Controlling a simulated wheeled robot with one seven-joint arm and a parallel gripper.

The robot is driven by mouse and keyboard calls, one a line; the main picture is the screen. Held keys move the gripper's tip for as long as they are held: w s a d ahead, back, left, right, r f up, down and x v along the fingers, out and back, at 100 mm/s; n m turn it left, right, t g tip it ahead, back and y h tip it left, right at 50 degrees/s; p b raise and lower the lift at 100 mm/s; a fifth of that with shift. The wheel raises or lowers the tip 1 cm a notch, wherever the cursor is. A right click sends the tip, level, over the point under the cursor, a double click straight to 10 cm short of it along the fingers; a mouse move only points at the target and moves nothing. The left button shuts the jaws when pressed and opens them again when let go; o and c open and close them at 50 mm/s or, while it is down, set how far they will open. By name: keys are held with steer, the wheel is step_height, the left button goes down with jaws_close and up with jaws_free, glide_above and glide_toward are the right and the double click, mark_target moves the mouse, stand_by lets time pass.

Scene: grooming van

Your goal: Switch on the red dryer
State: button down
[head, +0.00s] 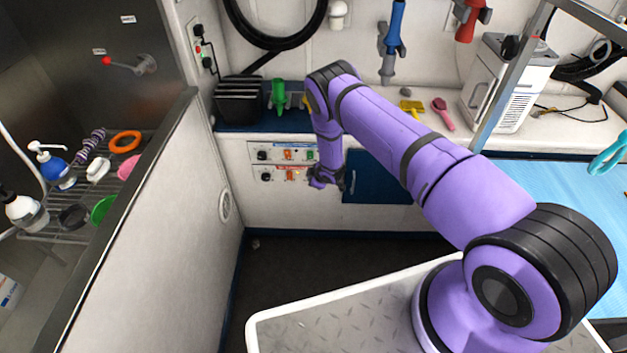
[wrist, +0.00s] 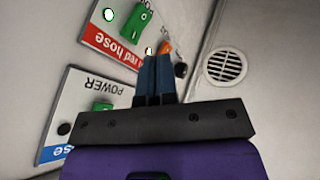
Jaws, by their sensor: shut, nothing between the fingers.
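The panel with the red label (wrist: 92,36), its lettering upside down and partly hidden, is at the top in the wrist view. It carries a green part (wrist: 135,23), a bright round lamp (wrist: 108,14), an orange switch (wrist: 166,46) and a black knob (wrist: 181,70). A small bright light shows beside the orange switch. In the head view this is the lower panel (head: 274,175). My gripper (wrist: 155,58) is shut and empty, its tips over the panel by the orange switch. Contact cannot be told. In the head view my gripper (head: 318,184) is beside the panel's right end.
The blue-label panel (wrist: 76,92), marked POWER, has a green part and a dark round part; in the head view it is just above (head: 265,147). A round vent (wrist: 225,67) is nearby. A red dryer nozzle (head: 467,20) and a blue one (head: 392,40) hang on the wall.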

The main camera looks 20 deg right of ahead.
steer(key=w+r+v, duration=0.1)
steer(key=v, duration=0.7)
steer(key=shift+w+d, duration=0.2)
steer(key=shift+d, duration=0.2)
steer(key=shift+r, duration=0.2)
steer(key=w+d+r+m+h, duration=0.1)
steer(key=d+r+m+h, duration=0.15)
steer(key=r, duration=1.45)
steer(key=w+d+r+m+h, duration=0.1)
steer(key=r+m, duration=0.2)
steer(key=r, duration=1.4)
steer(key=s+d+r+m, duration=0.2)
steer(key=s+r, duration=0.4)
steer(key=r, duration=0.6)
steer(key=s+r+m, duration=0.3)
steer(key=s+r, duration=1.3)
steer(key=s, duration=0.3)
steer(key=s+a+r+m+g, duration=0.1)
steer(key=s+r+m+g, duration=0.1)
steer(key=s, duration=2)
steer(key=shift+s+a+r+y, duration=0.15)
steer(key=shift+s+r+y, duration=0.1)
steer(key=shift+s+y, duration=0.15)
